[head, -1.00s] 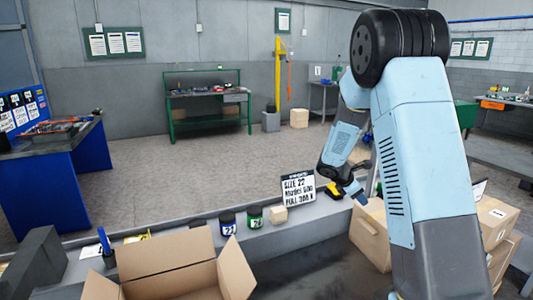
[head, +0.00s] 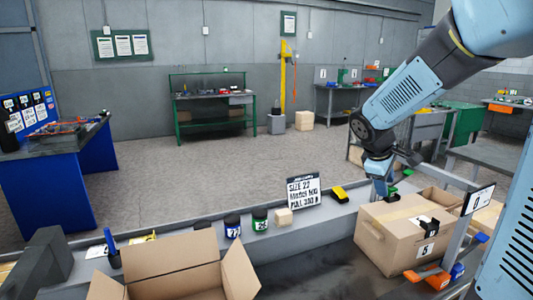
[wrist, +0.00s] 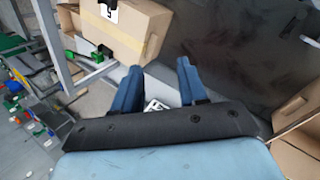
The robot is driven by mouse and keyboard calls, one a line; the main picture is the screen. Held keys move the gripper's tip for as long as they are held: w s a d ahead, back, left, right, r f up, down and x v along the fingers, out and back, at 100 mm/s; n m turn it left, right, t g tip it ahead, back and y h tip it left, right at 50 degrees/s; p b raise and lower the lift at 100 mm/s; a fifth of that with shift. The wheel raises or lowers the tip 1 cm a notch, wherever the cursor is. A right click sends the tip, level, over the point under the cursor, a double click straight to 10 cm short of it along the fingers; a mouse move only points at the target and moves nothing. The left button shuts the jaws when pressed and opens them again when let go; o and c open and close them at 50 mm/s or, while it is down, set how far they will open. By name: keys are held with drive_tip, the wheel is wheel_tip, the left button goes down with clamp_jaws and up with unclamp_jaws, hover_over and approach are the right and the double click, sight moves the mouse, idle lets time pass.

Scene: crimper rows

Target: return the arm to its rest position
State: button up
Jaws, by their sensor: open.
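My light blue arm (head: 405,90) reaches in from the upper right of the head view and bends down at a dark joint. My gripper (head: 381,191) hangs low at its end, behind a taped cardboard box (head: 395,235) and right of a yellow and black object (head: 338,193). In the wrist view my gripper (wrist: 158,82) has two blue fingers set well apart, with no object held between them. A small white printed piece shows past the fingers, below them. The taped box also shows at the top of the wrist view (wrist: 120,30).
An open carton (head: 175,262) stands in front. Orange and blue handles (head: 428,278) and a metal post with a label are at right.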

drive_tip(key=s+a+r+m+t+y, duration=0.1)
drive_tip(key=s+a+r+m, duration=0.1)
drive_tip(key=s, duration=0.5)
drive_tip(key=s+a+r+m+y, duration=0.2)
drive_tip(key=s+a+m, duration=0.1)
drive_tip(key=s, duration=0.4)
drive_tip(key=s+a+r+m+t+y, duration=0.1)
drive_tip(key=s+a+r+m, duration=0.1)
drive_tip(key=s, duration=0.5)
drive_tip(key=a+m, duration=0.1)
drive_tip(key=m, duration=0.1)
drive_tip(key=shift+s+a+m+t+y, duration=0.15)
drive_tip(key=shift+s+m+t+y, duration=0.05)
drive_tip(key=shift+m+t+y, duration=0.1)
